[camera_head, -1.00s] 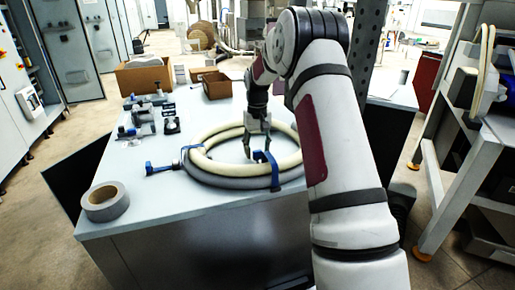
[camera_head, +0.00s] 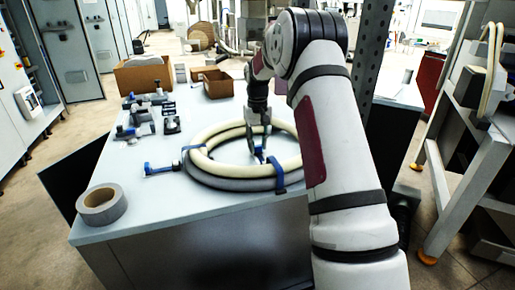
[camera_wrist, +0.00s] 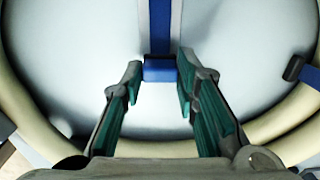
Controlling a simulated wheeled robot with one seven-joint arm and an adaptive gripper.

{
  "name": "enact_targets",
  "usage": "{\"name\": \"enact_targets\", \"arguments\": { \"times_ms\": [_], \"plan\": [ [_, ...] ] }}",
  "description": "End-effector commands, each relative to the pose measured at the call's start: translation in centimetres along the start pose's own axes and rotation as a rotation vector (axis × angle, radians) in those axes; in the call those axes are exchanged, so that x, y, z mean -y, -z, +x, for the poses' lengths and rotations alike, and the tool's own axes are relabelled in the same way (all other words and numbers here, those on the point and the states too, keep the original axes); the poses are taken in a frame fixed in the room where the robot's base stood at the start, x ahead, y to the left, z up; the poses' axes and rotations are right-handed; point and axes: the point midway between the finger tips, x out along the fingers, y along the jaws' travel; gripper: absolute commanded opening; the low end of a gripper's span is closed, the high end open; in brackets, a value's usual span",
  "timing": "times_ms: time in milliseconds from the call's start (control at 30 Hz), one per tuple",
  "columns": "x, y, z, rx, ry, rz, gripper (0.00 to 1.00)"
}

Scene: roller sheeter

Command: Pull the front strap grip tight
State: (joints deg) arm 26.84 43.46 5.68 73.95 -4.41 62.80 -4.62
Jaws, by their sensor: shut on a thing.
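A coil of cream and grey hose (camera_head: 222,178) lies on the table, with blue straps around it. The front strap (camera_head: 279,178) wraps the near right side of the coil, and its tail runs inward over the open middle. My gripper (camera_head: 259,152) points down inside the coil. In the wrist view, the blue front strap grip (camera_wrist: 160,70) sits between my two green-padded fingertips (camera_wrist: 158,78), which are shut on it. A blue strap band (camera_wrist: 161,25) runs from the grip to the top edge of that view.
A grey tape roll (camera_head: 101,205) lies at the table's front left corner. Small fixtures (camera_head: 135,130) and cardboard boxes (camera_head: 143,75) stand farther back. A dark perforated post (camera_head: 370,55) rises right of my arm.

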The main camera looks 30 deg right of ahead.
Motion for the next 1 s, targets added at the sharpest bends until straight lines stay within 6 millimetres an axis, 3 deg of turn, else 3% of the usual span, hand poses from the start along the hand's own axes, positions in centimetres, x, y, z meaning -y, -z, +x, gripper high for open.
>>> {"name": "enact_targets", "arguments": {
  "times_ms": [267, 300, 367, 767, 1000],
  "plan": [
    [0.0, 0.1, 0.0, -0.001, 0.000, 0.000, 0.00],
    [0.0, 0.1, 0.0, -0.001, 0.000, 0.000, 0.37],
    [0.0, 0.1, 0.0, -0.001, 0.000, 0.000, 0.48],
    [0.0, 0.1, -0.6, -0.001, 0.000, 0.000, 0.48],
    [0.0, 0.2, -4.7, -0.005, -0.001, -0.001, 0.48]
  ]
}}
